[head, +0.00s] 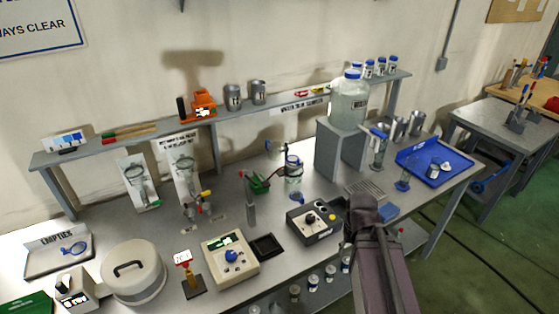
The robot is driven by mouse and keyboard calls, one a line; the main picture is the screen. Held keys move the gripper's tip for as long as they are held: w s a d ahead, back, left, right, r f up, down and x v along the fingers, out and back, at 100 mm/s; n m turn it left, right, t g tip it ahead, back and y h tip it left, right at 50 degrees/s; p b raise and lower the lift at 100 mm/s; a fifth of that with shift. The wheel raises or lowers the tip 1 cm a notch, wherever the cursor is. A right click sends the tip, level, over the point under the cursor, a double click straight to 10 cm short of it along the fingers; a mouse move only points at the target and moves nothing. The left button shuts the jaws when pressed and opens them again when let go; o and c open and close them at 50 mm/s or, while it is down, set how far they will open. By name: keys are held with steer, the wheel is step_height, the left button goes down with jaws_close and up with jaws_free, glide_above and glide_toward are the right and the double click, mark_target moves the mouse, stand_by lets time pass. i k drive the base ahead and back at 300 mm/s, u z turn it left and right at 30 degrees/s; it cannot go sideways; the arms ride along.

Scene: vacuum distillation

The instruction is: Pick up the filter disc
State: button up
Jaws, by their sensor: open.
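I cannot pick out the filter disc for certain at this size. A small white item (447,164) lies in the blue tray (414,155) at the right of the bench, but I cannot tell what it is. My gripper (364,203) is at the end of my arm, over the bench's front edge, left of and nearer than the blue tray. It is open, and I see nothing held in it. My own arm hides part of the bench front.
A control box with a black knob (316,220) is just left of my gripper. A ribbed grey block (366,189) and a blue block (388,212) are close by. A large jar (349,101) stands on a grey stand behind. Glassware (379,148) stands left of the tray.

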mark_target(292, 158)
steer(key=u, duration=0.3)
steer(key=i, duration=0.95)
steer(key=u, duration=0.1)
